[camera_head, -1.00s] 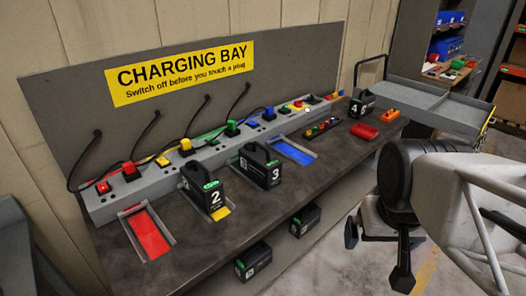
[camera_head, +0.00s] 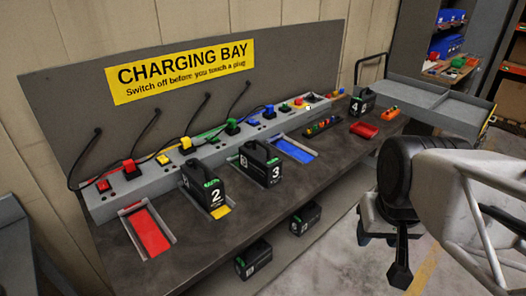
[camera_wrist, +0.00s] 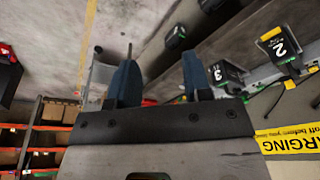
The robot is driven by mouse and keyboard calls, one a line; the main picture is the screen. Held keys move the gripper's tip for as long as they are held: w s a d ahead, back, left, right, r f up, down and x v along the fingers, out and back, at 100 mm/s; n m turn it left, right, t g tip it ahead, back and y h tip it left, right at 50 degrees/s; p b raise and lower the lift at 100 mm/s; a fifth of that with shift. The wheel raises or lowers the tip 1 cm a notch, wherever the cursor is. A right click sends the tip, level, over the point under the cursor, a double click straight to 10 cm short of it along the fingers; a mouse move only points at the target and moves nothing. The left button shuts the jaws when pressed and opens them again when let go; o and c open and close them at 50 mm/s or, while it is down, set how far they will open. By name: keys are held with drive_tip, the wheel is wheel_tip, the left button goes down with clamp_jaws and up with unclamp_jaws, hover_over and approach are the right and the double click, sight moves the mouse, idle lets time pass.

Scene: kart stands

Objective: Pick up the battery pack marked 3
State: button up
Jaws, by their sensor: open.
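In the head view my arm is at the right, in front of the bench and well apart from pack 3; the fingertips are hard to make out there.
A red bay (camera_head: 149,231) and a blue bay (camera_head: 294,150) lie empty. Cables and plugs run along the grey socket strip (camera_head: 150,176). Two packs sit on the shelf below. Another pack (camera_head: 362,102) stands at the far end, near a grey cart (camera_head: 430,98).

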drive_tip(key=w+a+m+y, duration=0.5)
drive_tip(key=w+a, duration=0.3)
drive_tip(key=w, duration=0.2)
drive_tip(key=m+t+y, duration=0.5)
drive_tip(key=m+t, duration=0.2)
drive_tip(key=m, duration=1.5)
approach(261, 144)
drive_tip(key=shift+x, duration=1)
drive_tip(key=shift+w+a+r, duration=0.1)
drive_tip(key=shift+a, duration=0.05)
drive_tip(key=shift+x, duration=1.15)
drive_tip(key=shift+d+f+x, duration=0.1)
drive_tip(key=shift+x, duration=1.2)
drive_tip(key=shift+d+f+x, duration=0.15)
drive_tip(key=shift+x, duration=1.15)
drive_tip(key=shift+w, duration=0.1)
